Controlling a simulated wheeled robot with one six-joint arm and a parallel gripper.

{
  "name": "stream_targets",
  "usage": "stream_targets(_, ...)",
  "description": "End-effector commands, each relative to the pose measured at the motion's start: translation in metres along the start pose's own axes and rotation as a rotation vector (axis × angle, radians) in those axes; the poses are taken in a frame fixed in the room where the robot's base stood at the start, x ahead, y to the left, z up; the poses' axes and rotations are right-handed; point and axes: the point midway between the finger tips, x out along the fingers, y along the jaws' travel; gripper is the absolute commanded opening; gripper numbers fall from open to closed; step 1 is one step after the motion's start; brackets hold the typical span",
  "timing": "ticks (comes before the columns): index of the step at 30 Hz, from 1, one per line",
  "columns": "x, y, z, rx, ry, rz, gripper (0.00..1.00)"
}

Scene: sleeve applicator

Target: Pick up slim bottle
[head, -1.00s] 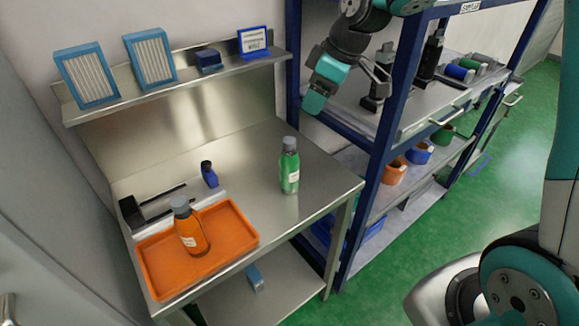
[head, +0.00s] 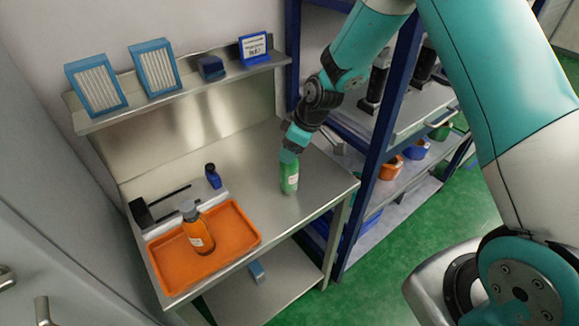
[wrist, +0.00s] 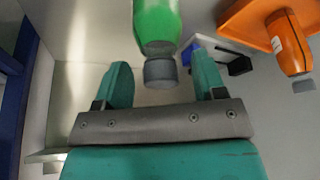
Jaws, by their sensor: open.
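The slim green bottle (head: 289,178) with a grey cap stands upright on the right part of the steel bench. My gripper (head: 289,156) is right at its top in the head view and hides the cap. In the wrist view my gripper (wrist: 161,80) is open, with a teal finger on each side. The green bottle (wrist: 157,22) shows there with its grey cap in line with the gap between the fingers. I see no clear contact.
An orange tray (head: 246,246) holds an orange bottle (head: 196,232) at the bench's front left. A small blue bottle (head: 212,176) and a black holder (head: 141,213) stand behind it.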

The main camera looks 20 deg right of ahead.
Motion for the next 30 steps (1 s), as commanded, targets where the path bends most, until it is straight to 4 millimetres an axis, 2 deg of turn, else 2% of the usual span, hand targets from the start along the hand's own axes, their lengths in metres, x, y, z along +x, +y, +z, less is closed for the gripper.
stream_targets(4,0.0083,-0.0002,0.0001,0.0,0.0,0.0,0.64)
stream_targets(10,0.0094,-0.0001,0.0002,0.0,0.0,0.0,0.64)
stream_targets(11,0.0094,-0.0002,0.0002,0.0,0.0,0.0,0.59)
stream_targets(18,0.0091,-0.0001,0.0002,0.0,0.0,0.0,0.04)
stream_targets(19,0.0091,-0.0001,0.0002,0.0,0.0,0.0,0.0)
stream_targets(30,0.006,0.0002,-0.0017,-0.001,0.002,0.001,0.0)
